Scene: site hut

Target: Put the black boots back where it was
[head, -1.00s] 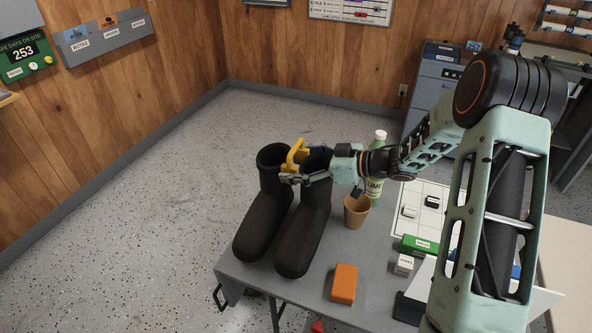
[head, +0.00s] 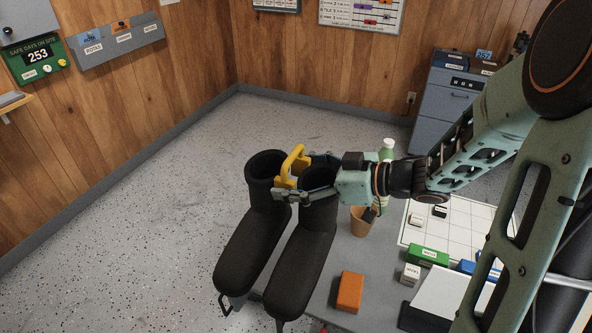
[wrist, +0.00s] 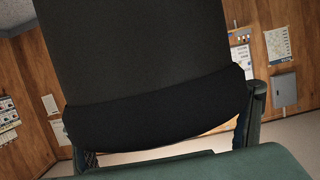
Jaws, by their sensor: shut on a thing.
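The black boots (head: 300,259) are a pair joined at the top by a yellow clip or handle (head: 292,165). My gripper (head: 291,189) is shut at the boot tops, with its fingers around the right boot's shaft by the yellow piece. The boots hang upright over the left end of the grey table (head: 327,287), toes toward the front. In the wrist view a dark boot surface (wrist: 150,70) fills the middle between the fingers. The boots' soles are hidden, so I cannot tell how high they are above the table.
A brown cup (head: 359,222) and a green bottle (head: 387,152) stand just right of the boots. An orange block (head: 349,292), a green box (head: 427,256) and a white box (head: 411,275) are on the table. The floor to the left (head: 140,230) is clear.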

